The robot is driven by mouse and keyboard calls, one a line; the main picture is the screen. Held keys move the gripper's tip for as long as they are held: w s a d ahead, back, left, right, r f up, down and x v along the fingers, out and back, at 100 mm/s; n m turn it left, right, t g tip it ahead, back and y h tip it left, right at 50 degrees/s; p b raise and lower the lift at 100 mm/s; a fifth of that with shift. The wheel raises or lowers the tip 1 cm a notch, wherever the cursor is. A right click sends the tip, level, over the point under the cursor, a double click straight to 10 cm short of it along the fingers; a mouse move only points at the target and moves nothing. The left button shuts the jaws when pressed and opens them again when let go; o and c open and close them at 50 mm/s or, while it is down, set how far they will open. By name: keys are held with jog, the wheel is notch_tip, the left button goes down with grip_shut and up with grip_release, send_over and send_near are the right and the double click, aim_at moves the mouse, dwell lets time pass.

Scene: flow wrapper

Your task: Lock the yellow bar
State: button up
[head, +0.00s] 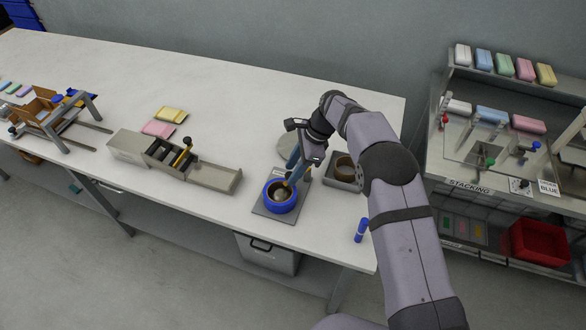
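A grey wrapper-like unit (128,146) sits left of the middle of the table. A dark bar with a yellow section (181,158) stands tilted on its middle part; I cannot tell whether it is locked. Two flat packs, one yellow (171,114) and one pink (158,130), lie behind it. My gripper (296,163) is right of the unit, pointing down above a blue ring-shaped pot (281,197) on a grey plate. A slim blue piece with an orange-yellow lower end shows at the gripper, reaching toward the pot. Whether the fingers hold it is too small to tell.
A grey tray with a brown round item (345,165) is right of the pot. A blue cylinder (361,230) stands near the front right edge. A wooden-sided fixture (45,112) is at the left. A shelf rack (470,140) stands at the right. The table's back is clear.

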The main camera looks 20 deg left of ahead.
dwell(0.3)
jog(key=b+v, duration=0.2)
jog(key=v, duration=0.5)
jog(key=shift+r, duration=0.15)
jog(key=shift+d, duration=0.1)
jog(key=s+d+r+n+t+h, duration=0.1)
jog(key=s+d+n, duration=0.2)
jog(key=d, duration=0.7)
jog(key=s+d+r+n+h, duration=0.1)
jog(key=s+d+n, duration=0.2)
jog(key=d, duration=0.6)
jog(key=s+d+f+n+h, duration=0.1)
jog(key=s+d+n, duration=0.2)
jog(key=s+d, duration=0.4)
jog(key=s+d+f+n+h, duration=0.1)
jog(key=s+d+n, duration=0.3)
jog(key=s, duration=0.8)
jog(key=d+f, duration=0.1)
jog(key=d, duration=0.1)
jog(key=shift+d+t, duration=0.35)
jog(key=shift+t, duration=0.05)
jog(key=shift+s, duration=0.1)
